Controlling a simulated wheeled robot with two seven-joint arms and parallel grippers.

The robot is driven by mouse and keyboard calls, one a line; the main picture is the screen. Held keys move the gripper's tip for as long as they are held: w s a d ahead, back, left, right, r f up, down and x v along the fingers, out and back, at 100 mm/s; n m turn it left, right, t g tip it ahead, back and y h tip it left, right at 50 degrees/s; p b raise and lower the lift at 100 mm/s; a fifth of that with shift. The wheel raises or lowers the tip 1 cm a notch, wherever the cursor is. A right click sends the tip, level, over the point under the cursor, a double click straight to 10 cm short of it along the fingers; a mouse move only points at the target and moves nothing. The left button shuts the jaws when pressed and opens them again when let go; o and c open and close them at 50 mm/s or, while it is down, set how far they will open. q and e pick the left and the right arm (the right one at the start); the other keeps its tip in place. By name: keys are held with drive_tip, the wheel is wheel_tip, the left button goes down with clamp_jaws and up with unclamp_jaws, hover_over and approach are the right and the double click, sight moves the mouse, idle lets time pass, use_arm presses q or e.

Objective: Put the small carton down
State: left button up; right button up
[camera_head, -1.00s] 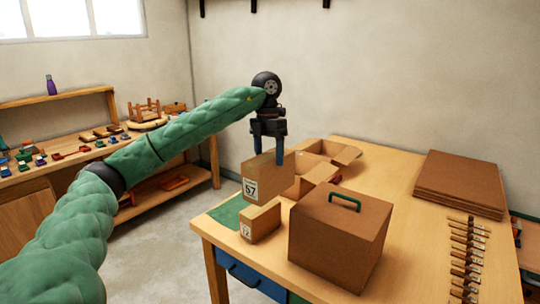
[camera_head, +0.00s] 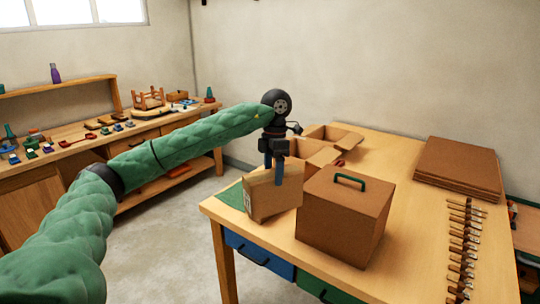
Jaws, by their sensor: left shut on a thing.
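My left gripper (camera_head: 274,174) points down and is shut on the small brown carton (camera_head: 274,198), its blue fingers at the carton's top edge. The carton is upright, with a white label on its left side. It is over the green mat (camera_head: 232,195) at the table's near left corner. I cannot tell whether its base touches the mat. A second carton does not show apart from it now. My right gripper is not in view.
A large brown box (camera_head: 343,218) with a green handle stands close right of the carton. Open cartons (camera_head: 330,138) stand behind. Flat cardboard (camera_head: 458,168) and a row of brushes (camera_head: 464,245) lie at the right. Bare wood (camera_head: 405,180) lies between.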

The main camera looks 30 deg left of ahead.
use_arm(q)
drive_tip(key=s+d+f+m, duration=0.2)
drive_tip(key=d+f+m, duration=0.1)
drive_tip(key=f, duration=0.3)
drive_tip(key=s+d+f+m+y, duration=0.1)
drive_tip(key=s+d+f+m, duration=0.1)
drive_tip(key=f+m, duration=0.4)
drive_tip(key=s+d+f+m+y, duration=0.1)
drive_tip(key=d+f+m, duration=0.3)
drive_tip(key=f, duration=0.4)
drive_tip(key=shift+s+d+t, duration=0.3)
drive_tip(key=shift+s, duration=0.35)
drive_tip(key=s+d+f+m+t, duration=0.1)
drive_tip(key=s+d+f+m, duration=0.1)
drive_tip(key=f+m, duration=0.3)
drive_tip(key=s+d+f+m, duration=0.2)
drive_tip(key=d+f+m, duration=0.2)
drive_tip(key=f, duration=0.5)
drive_tip(key=s+d+f+m+t, duration=0.1)
drive_tip(key=s+d+f+m, duration=0.1)
drive_tip(key=d+f+m, duration=0.2)
drive_tip(key=shift+s+d+f+m+t, duration=0.1)
drive_tip(key=shift+s+f+m+t, duration=0.1)
drive_tip(key=shift+f+m, duration=0.6)
drive_tip(key=shift+s+f+m+t, duration=0.15)
drive_tip(key=shift+f+m, duration=0.25)
drive_tip(key=shift+f, duration=0.75)
drive_tip(key=shift+r, duration=0.1)
drive_tip(key=shift+d, duration=0.1)
